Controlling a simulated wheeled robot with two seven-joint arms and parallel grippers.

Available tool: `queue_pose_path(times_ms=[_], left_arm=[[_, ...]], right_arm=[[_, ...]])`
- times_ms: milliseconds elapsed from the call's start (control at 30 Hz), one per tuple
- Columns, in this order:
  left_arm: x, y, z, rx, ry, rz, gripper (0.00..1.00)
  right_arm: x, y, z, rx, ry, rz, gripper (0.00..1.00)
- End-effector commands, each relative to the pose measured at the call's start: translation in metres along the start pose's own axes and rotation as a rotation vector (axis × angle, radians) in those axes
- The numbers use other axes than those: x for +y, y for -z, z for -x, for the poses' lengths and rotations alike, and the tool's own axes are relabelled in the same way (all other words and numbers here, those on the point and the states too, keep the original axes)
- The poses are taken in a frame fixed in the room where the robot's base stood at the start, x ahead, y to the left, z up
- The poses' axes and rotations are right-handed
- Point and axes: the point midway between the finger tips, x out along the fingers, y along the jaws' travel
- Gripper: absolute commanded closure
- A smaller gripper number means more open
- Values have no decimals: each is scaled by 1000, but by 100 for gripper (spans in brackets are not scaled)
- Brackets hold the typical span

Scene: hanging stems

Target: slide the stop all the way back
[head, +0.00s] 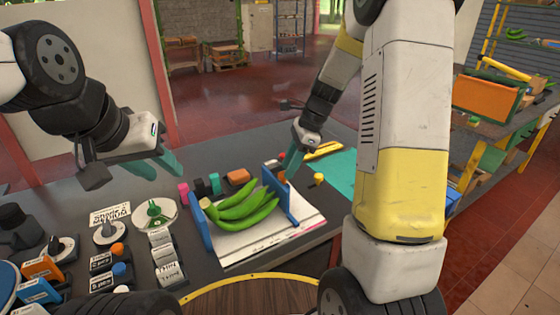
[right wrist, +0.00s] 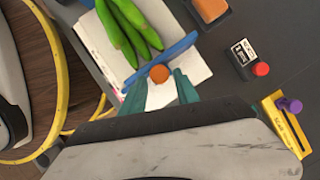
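The stop looks to be the blue upright plate (head: 277,197) on the right side of a bunch of green bananas (head: 243,207). It bears an orange knob, which shows in the right wrist view (right wrist: 159,73). A second blue plate (head: 201,222) stands on the bananas' left. My right gripper (right wrist: 158,92) is open, its teal fingers apart on either side of the knob and slightly short of it; contact cannot be told. My left gripper (head: 165,165) hangs above the table at left, away from the bananas; its finger gap is not clear.
The bananas lie on a white sheet (head: 240,247) on the dark table. Small blocks, dials and switches crowd the table's left side. A yellow block with a purple knob (right wrist: 290,104) lies at the right of the wrist view.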

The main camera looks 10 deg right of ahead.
Motion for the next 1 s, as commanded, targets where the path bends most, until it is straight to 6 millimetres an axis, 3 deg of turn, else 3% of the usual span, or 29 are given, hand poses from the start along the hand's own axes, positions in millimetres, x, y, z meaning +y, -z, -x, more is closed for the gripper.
queue_pose_path(times_ms=[167, 433, 467, 633, 1000], left_arm=[[0, 0, 0, 0, 0, 0, 64], [0, 0, 0, 0, 0, 0, 64], [0, 0, 0, 0, 0, 0, 64], [0, 0, 0, 0, 0, 0, 64], [0, 0, 0, 0, 0, 0, 64]], right_arm=[[0, 0, -15, 1, 0, 2, 63], [0, 0, -18, 1, 1, 2, 63], [0, 0, -18, 1, 1, 2, 65], [0, 0, -17, 1, 1, 2, 98], [0, 0, -17, 1, 1, 3, 100]])
